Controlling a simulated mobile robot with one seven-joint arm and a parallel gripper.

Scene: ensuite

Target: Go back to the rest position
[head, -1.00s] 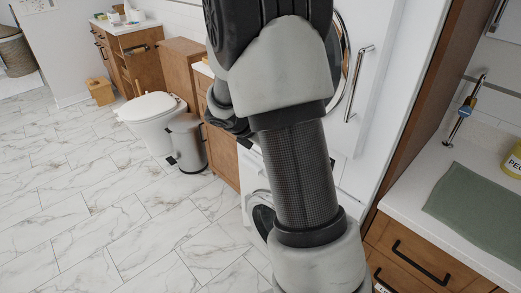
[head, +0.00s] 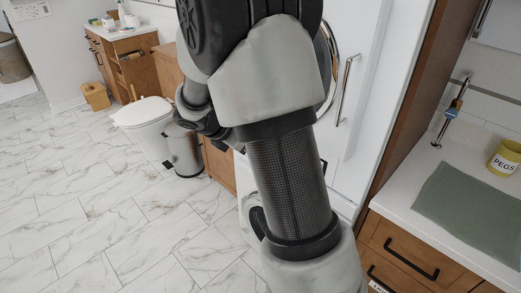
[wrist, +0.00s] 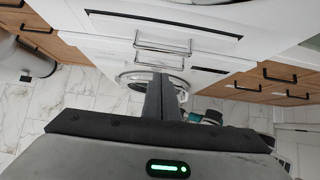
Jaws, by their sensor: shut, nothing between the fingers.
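My gripper (wrist: 163,98) shows in the wrist view with its two dark fingers together and nothing between them. It points toward a white front with metal bar handles and a round door (wrist: 135,78). In the head view my arm fills the middle of the picture, and I cannot make out the fingertips there. The task names no other object.
A white-topped counter (head: 395,190) with a green mat (head: 465,205) and a yellow pegs pot (head: 506,158) is at right. A tall white cabinet (head: 375,70) stands behind my arm. A toilet (head: 143,112) and grey bin (head: 182,150) stand at left. Marble floor is clear at lower left.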

